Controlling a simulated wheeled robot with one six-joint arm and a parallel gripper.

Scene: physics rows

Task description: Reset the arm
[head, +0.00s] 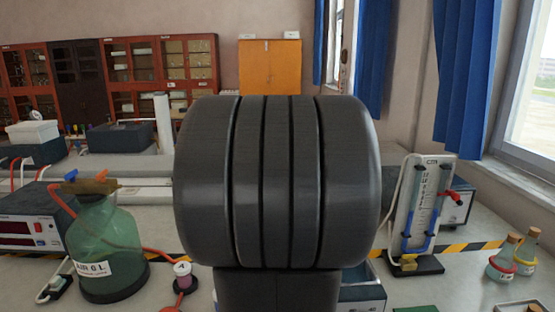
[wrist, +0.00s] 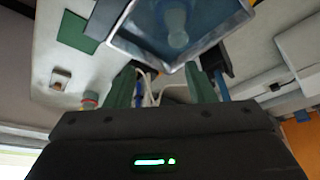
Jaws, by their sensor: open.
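My gripper (wrist: 161,82) shows in the wrist view with its two green fingers spread apart. I see nothing gripped between them; cables and bench items show beyond. A blue tray (wrist: 140,42) with a light rim and a pale rounded object (wrist: 177,25) in it lies beyond the fingertips. In the head view, my own dark, thick arm link fills the middle. It hides my gripper and much of the bench behind it.
On the bench (head: 460,285), a green glass bottle (head: 105,250) stands left of my arm, near a red-display meter (head: 30,232). A tube stand (head: 418,215) and small corked flasks (head: 503,260) stand to the right. Cabinets (head: 130,65) line the back wall.

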